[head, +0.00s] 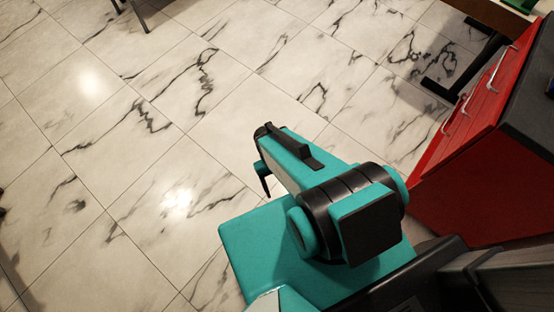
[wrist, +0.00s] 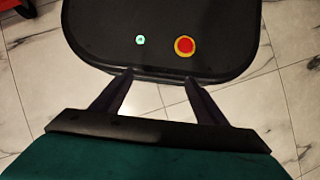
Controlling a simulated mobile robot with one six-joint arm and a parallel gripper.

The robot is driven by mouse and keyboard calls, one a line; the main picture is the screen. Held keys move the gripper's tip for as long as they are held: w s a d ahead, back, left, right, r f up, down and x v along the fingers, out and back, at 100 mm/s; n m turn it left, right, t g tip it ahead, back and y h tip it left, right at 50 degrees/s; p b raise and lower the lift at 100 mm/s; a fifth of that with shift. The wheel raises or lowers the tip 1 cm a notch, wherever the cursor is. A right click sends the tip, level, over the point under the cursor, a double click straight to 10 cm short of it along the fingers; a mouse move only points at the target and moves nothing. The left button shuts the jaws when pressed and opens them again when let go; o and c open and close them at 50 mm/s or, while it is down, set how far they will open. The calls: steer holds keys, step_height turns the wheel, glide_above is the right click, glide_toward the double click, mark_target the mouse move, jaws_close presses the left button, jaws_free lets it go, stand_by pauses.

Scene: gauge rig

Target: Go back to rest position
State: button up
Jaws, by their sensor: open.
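My gripper (wrist: 158,78) shows in the wrist view with its two dark fingers spread apart. Nothing is between the fingers, so it is open and empty. Past the fingertips is a dark rounded part of my own body with a red button and a small green light. In the head view my teal and black arm is folded low at the centre right, close over my base. The fingers cannot be made out clearly in that view.
A red drawer cabinet (head: 455,190) with metal handles and a dark top stands at the right. A black metal table foot (head: 450,85) is behind it. Chair legs (head: 130,14) show at the top left. The marble tile floor (head: 120,150) is clear at the left and middle.

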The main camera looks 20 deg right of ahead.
step_height(320, 180, up, 2)
steer(key=shift+r+p, duration=0.15)
steer(key=shift+p, duration=0.95)
steer(key=c, duration=0.9)
steer(key=shift+d, duration=0.1)
